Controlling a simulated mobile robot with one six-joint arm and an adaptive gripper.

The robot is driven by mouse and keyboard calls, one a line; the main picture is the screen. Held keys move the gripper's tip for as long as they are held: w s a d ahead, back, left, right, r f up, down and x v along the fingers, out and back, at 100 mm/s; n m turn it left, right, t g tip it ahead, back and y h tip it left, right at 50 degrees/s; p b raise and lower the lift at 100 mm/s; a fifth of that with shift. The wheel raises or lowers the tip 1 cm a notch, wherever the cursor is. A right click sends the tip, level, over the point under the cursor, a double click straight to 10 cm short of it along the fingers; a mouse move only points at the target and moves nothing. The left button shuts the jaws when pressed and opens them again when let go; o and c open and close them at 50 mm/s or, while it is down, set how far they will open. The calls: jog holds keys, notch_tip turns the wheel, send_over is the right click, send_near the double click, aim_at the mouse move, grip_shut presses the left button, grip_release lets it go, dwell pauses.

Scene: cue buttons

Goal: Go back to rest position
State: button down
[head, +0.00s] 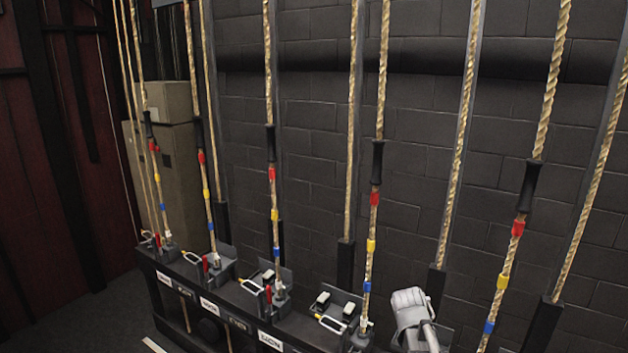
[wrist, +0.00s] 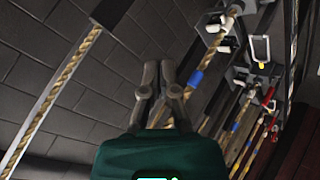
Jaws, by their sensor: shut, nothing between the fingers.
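My gripper (wrist: 159,70) shows in the wrist view with its two grey fingers together and nothing between them. It is in front of the dark block wall, and the rope rail is at the upper right of it. The gripper touches nothing that I can see. In the head view, a light grey part of my arm rises at the bottom, right of the middle. My fingers cannot be made out there.
A black rail (head: 240,303) with rope locks and labels runs along the block wall (head: 315,130). Several ropes with red, yellow and blue bands rise from it. Pale buttons (head: 322,299) sit beside one lock. Stacked boxes (head: 170,165) stand at the back left.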

jog(key=s+a+f+m+g+y, duration=0.1)
jog(key=s+a+f+g, duration=0.1)
jog(key=s, duration=0.4)
jog(key=s+a+f+m+g+y+b, duration=0.1)
jog(key=s+a+f+m+g, duration=0.1)
jog(key=s+a, duration=0.3)
jog(key=s+a+f+m+g+y, duration=0.1)
jog(key=s+a+f+m+g, duration=0.1)
jog(key=s, duration=0.6)
jog(key=shift+a+f+g+y+b, duration=0.35)
jog(key=shift+a+f+g, duration=0.4)
jog(key=shift+a+g, duration=0.35)
